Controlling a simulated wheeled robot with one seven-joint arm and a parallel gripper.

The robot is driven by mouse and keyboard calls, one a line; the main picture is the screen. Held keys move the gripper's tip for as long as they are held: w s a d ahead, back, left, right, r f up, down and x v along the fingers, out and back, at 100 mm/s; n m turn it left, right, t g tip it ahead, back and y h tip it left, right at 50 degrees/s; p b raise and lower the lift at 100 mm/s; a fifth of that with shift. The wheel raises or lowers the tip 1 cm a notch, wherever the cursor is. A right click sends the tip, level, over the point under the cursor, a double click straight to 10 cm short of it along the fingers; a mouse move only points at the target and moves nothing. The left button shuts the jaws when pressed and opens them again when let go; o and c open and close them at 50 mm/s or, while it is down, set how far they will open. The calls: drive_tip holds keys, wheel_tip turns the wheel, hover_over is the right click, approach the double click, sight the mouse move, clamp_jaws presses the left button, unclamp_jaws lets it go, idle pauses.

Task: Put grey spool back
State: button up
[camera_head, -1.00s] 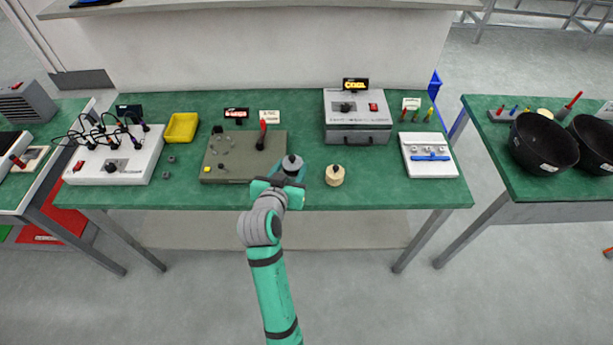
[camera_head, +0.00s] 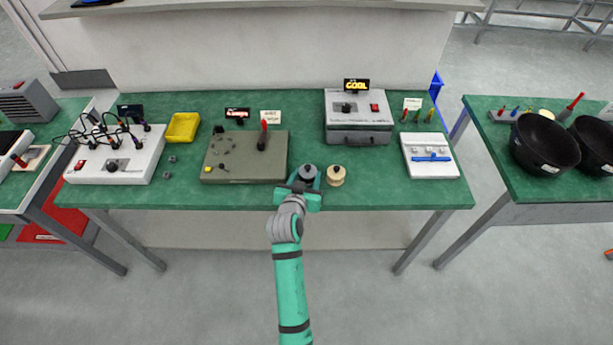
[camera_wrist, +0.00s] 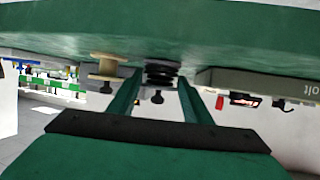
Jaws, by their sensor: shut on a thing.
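The grey spool (camera_head: 307,172) is upright near the front edge of the green bench, with a dark knob on top. My gripper (camera_head: 304,181) is shut on it, one finger on each side. In the wrist view, which is upside down, the spool (camera_wrist: 162,73) shows dark between the two green fingers (camera_wrist: 161,92). I cannot tell whether its base touches the bench or is just above it. A cream spool (camera_head: 336,176) stands on the bench close to the right of the grey one, and also shows in the wrist view (camera_wrist: 107,68).
An olive panel box (camera_head: 245,172) with a red-topped lever is to the left. A grey instrument (camera_head: 358,127) stands behind to the right. A white tray (camera_head: 430,170) with a blue piece lies further right. Bare bench (camera_head: 380,185) lies between the cream spool and the tray.

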drive_tip(key=shift+f, duration=0.15)
drive_tip(key=o, duration=1.1)
